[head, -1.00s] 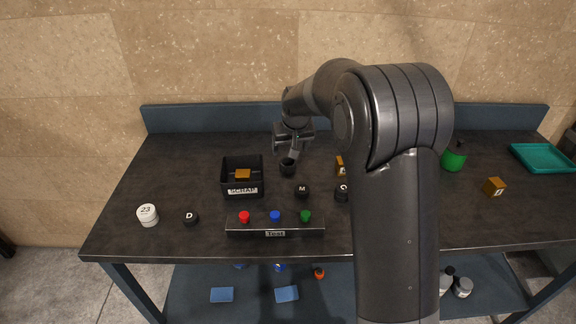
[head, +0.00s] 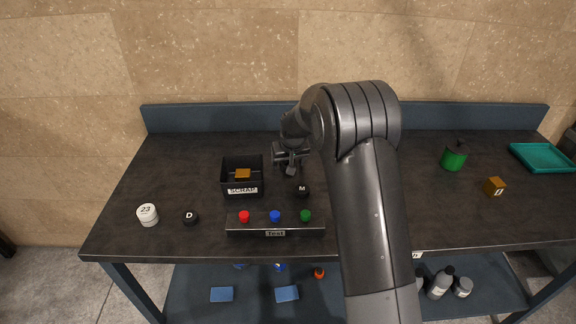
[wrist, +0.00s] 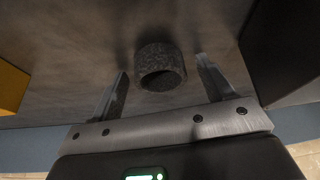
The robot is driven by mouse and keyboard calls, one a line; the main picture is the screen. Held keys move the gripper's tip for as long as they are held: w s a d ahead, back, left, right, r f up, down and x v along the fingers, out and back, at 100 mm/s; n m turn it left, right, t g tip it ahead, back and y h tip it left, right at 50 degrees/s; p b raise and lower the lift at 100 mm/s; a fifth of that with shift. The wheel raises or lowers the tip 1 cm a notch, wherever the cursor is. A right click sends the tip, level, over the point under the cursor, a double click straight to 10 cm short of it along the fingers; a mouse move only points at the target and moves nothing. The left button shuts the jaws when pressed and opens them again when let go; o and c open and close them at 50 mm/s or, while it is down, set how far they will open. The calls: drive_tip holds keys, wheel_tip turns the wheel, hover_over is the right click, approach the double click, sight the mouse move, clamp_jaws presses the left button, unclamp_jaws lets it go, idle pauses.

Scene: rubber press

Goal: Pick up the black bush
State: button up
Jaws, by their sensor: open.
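The black bush (wrist: 158,54), a short hollow ring with a speckled dark surface, shows in the wrist view. It stands on the dark bench between the tips of my gripper's fingers (wrist: 162,70), with a gap on each side. My gripper is open and empty. In the head view my gripper (head: 290,164) is low over the bench, just right of the scrap box, and hides most or all of the bush.
The black scrap box (head: 242,190) holds an orange-brown block (head: 243,173). A button panel (head: 275,231) stands in front. Round pieces marked M (head: 302,190) and D (head: 190,217) lie nearby. A white tin (head: 148,215) is at left; a green container (head: 454,157) and teal tray (head: 545,157) are at right.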

drive_tip(key=shift+c, duration=0.3)
drive_tip(key=c, duration=1)
drive_tip(key=shift+r, duration=0.15)
